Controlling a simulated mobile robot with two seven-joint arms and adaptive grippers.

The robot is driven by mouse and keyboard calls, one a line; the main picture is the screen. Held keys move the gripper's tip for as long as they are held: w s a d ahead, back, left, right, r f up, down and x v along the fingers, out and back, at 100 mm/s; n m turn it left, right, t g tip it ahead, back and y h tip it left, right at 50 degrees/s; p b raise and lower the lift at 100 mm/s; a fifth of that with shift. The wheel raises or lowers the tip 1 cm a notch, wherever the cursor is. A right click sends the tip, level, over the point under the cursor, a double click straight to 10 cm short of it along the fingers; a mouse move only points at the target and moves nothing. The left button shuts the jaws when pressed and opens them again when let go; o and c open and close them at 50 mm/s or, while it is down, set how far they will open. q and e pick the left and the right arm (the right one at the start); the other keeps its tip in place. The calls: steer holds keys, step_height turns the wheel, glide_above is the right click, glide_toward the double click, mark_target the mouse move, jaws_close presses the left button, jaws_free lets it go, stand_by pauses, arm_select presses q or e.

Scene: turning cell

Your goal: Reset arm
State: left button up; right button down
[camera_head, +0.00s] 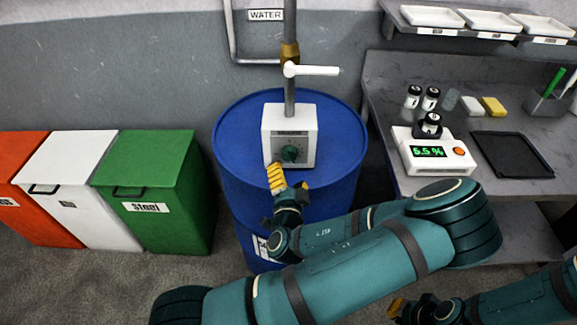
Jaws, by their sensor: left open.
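My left gripper (287,184), with yellow finger pads, is open and empty in the head view. It is in front of the white control box (292,125) on the blue barrel (235,150). The green dial (290,153) on the box is just above the fingers; I cannot tell whether they touch the box. My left forearm folds back across the lower middle of the view. My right gripper (397,307) is low at the bottom right, with an orange fingertip showing; its opening cannot be made out.
A pipe with a white lever (312,71) rises above the box. Orange, white and green bins (150,170) stand at left. At right, a grey bench (385,85) holds a scale (450,158) reading 5.5 %, small jars and a black tray (512,155). Floor is open between bins and barrel.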

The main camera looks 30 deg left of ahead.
arm_select(q)
steer(key=shift+s+d, duration=0.15)
steer(key=shift+s, duration=0.05)
stand_by(0.4)
steer(key=s+d+f+n+g+h, duration=0.25)
steer(key=s+f+g, duration=0.2)
steer(key=f, duration=0.45)
steer(key=s+d+f+n+g+h, duration=0.25)
steer(key=s+f+g, duration=0.2)
steer(key=f, duration=0.55)
steer(key=s+d+r+g+h, duration=0.1)
steer(key=d+g+h, duration=0.3)
steer(key=d+h, duration=0.4)
steer(key=d+r, duration=0.1)
steer(key=d, duration=0.4)
steer(key=shift+s+r+g, duration=0.3)
steer(key=shift+s+r, duration=0.1)
